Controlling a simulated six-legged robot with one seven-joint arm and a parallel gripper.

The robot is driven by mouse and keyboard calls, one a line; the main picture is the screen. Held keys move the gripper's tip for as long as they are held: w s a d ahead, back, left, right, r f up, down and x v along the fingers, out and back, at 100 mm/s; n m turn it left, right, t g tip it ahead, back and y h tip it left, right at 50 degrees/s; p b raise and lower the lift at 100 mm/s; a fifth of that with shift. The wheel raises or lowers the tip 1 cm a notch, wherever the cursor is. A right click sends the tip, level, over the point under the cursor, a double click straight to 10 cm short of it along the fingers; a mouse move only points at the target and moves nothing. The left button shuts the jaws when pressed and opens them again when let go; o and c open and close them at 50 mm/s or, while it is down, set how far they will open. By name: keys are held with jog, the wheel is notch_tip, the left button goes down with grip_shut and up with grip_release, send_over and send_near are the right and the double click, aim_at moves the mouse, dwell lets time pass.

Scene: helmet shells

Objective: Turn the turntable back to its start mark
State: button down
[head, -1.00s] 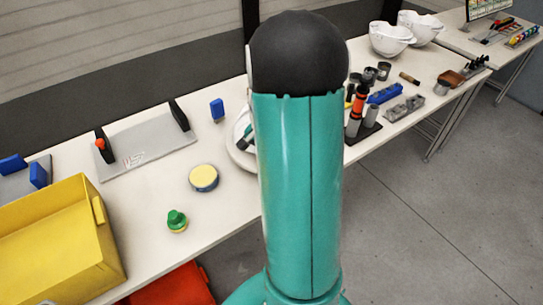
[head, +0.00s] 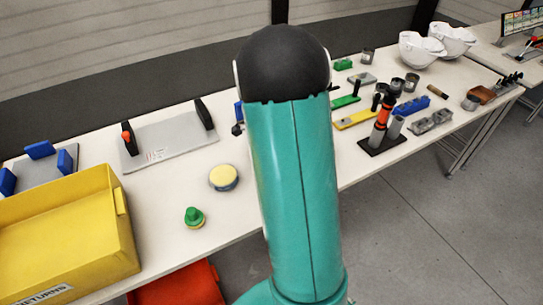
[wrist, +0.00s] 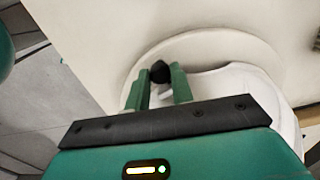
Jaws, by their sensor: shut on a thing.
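The turntable (wrist: 213,36) is a pale round disc in the wrist view, with its rim curving beyond my fingers. A white helmet shell (wrist: 240,82) sits on it, partly hidden by my gripper. My gripper (wrist: 159,78) has its two green fingers shut on a small black knob (wrist: 160,68) near the disc's left edge. In the head view my teal arm hides the turntable and gripper. The start mark cannot be made out.
A yellow bin (head: 75,225), a yellow-topped round tin (head: 223,178) and a green-topped piece (head: 194,217) stand left of my arm. A grey plate with black uprights (head: 165,140) lies behind. Tools and white helmet shells (head: 420,50) crowd the right side.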

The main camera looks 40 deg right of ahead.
jog(key=shift+w+a+m, duration=0.1)
jog(key=shift+w+m, duration=1.1)
jog(key=shift+w, duration=0.3)
jog(key=shift+w+m, duration=0.8)
jog(key=shift+w, duration=0.1)
jog(key=shift+w+d, duration=0.1)
jog(key=shift+d, duration=0.1)
jog(key=c, duration=1.2)
grip_release()
jog(key=shift+r, duration=0.1)
notch_tip(320, 180, up, 14)
